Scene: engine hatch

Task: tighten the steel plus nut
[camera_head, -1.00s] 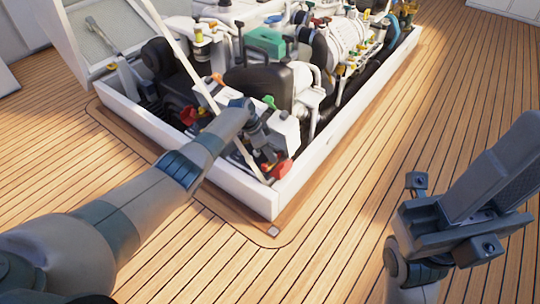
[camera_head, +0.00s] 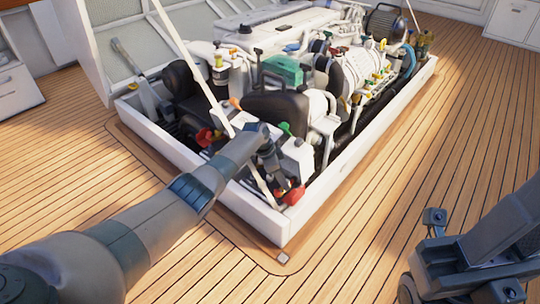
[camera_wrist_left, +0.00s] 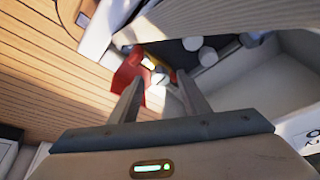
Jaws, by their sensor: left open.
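My left gripper (camera_head: 277,178) reaches down into the near corner of the engine hatch (camera_head: 262,211), beside a white box (camera_head: 297,160) and a red cap (camera_head: 293,194). In the left wrist view the gripper (camera_wrist_left: 160,78) has its two fingers apart. The red cap (camera_wrist_left: 128,72) shows by the left finger. A small bright metallic part (camera_wrist_left: 149,63) lies between and beyond the fingertips; I cannot tell whether it is the steel plus nut. In the head view the nut cannot be made out. My right arm's end is at the lower right, cut by the frame; its jaws cannot be read.
The hatch has a raised white rim, with a pale prop rod (camera_head: 190,60) slanting across its left side. Black seat-like parts (camera_head: 275,107), a green box (camera_head: 284,68) and the engine (camera_head: 355,62) fill it.

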